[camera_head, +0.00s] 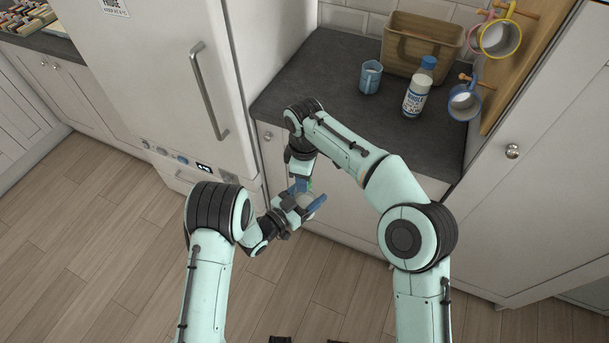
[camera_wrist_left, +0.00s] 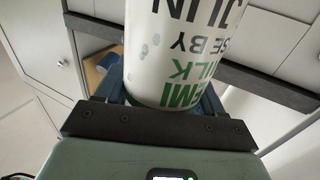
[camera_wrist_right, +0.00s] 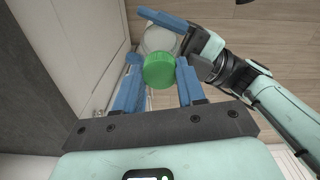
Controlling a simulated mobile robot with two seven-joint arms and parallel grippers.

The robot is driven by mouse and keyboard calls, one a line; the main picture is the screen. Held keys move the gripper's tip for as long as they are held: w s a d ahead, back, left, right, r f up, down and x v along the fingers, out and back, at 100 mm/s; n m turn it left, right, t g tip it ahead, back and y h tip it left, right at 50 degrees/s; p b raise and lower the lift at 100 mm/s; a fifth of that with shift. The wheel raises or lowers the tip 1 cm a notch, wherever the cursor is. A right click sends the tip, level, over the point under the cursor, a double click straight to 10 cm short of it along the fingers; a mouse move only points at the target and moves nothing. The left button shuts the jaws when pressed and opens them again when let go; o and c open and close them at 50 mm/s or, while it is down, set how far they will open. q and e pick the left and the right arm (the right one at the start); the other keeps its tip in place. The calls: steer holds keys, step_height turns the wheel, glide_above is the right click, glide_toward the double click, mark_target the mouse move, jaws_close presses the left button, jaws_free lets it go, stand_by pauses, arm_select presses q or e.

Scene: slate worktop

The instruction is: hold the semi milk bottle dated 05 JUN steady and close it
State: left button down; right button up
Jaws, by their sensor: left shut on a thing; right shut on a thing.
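The semi milk bottle (camera_wrist_left: 180,50) is white, with green and dark print; "JUN" and "SEMI" show upside down in the left wrist view, while the day number is out of frame. My left gripper (camera_head: 304,203) is shut around its body, in front of the worktop's lower cabinets. The green cap (camera_wrist_right: 160,70) is between the blue fingers of my right gripper (camera_wrist_right: 160,88), which is shut on it. The white bottle shows just beyond the cap in the right wrist view (camera_wrist_right: 160,40). I cannot tell whether the cap is seated on the neck. The bottle is mostly hidden in the head view.
A blue-capped whole milk bottle (camera_head: 416,92) and a blue cup (camera_head: 370,78) stand on the slate worktop (camera_head: 320,75). A wicker basket (camera_head: 425,40) is behind them. Mugs (camera_head: 496,38) hang on a wooden rack at right. The fridge (camera_head: 165,75) stands at left.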

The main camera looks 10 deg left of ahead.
steer(key=m, duration=0.9)
steer(key=o, duration=1.2)
steer(key=shift+o, duration=0.2)
step_height(320, 180, up, 12)
steer(key=shift+f, duration=0.1)
